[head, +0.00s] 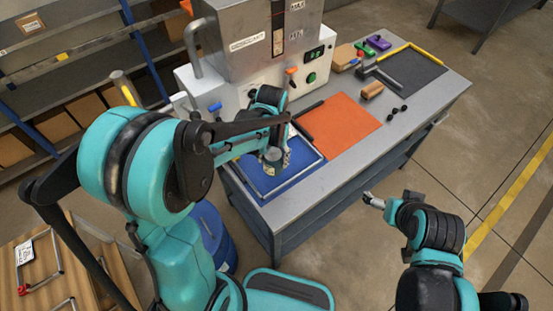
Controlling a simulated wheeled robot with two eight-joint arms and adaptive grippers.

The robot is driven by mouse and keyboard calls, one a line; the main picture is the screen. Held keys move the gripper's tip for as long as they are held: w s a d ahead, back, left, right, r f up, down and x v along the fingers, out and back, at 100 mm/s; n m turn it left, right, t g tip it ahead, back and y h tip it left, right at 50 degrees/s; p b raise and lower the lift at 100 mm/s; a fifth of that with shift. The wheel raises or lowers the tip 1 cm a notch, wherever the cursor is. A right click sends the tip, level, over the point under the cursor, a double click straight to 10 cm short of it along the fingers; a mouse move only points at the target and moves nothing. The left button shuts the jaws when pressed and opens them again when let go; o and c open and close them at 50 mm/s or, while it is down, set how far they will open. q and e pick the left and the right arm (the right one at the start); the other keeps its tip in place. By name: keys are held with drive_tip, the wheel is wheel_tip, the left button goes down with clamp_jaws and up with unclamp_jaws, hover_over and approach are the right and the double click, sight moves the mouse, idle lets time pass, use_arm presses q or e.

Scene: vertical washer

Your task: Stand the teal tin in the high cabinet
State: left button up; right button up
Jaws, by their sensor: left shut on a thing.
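My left gripper (273,154) reaches down over the blue mat in the metal-framed tray (263,188) at the near left of the bench. It is shut on a small greyish-teal thing, which seems to be the teal tin; the fingers and arm hide most of it. My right gripper (373,200) is off the bench's front side, over the floor, and points left. It is too small to tell if it is open. I cannot make out a high cabinet in view.
A steel washer machine (262,52) stands at the back of the bench. An orange mat (338,124) lies right of the tray. Farther right are a dark mat (411,70), a wooden block (373,90) and small black parts. A blue barrel (212,236) stands below.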

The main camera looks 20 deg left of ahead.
use_arm(q)
drive_tip(key=w+f, duration=0.1)
drive_tip(key=f, duration=0.1)
drive_tip(key=w+f+b, duration=0.1)
drive_tip(key=w+f, duration=0.1)
drive_tip(key=w+f+b, duration=0.1)
drive_tip(key=f, duration=0.1)
drive_tip(key=shift+w+a, duration=0.1)
drive_tip(key=shift+w, duration=0.2)
drive_tip(key=shift+f, duration=0.45)
drive_tip(key=shift+r, duration=0.1)
drive_tip(key=shift+f, duration=0.2)
drive_tip(key=o, duration=1.3)
drive_tip(key=shift+o, duration=0.2)
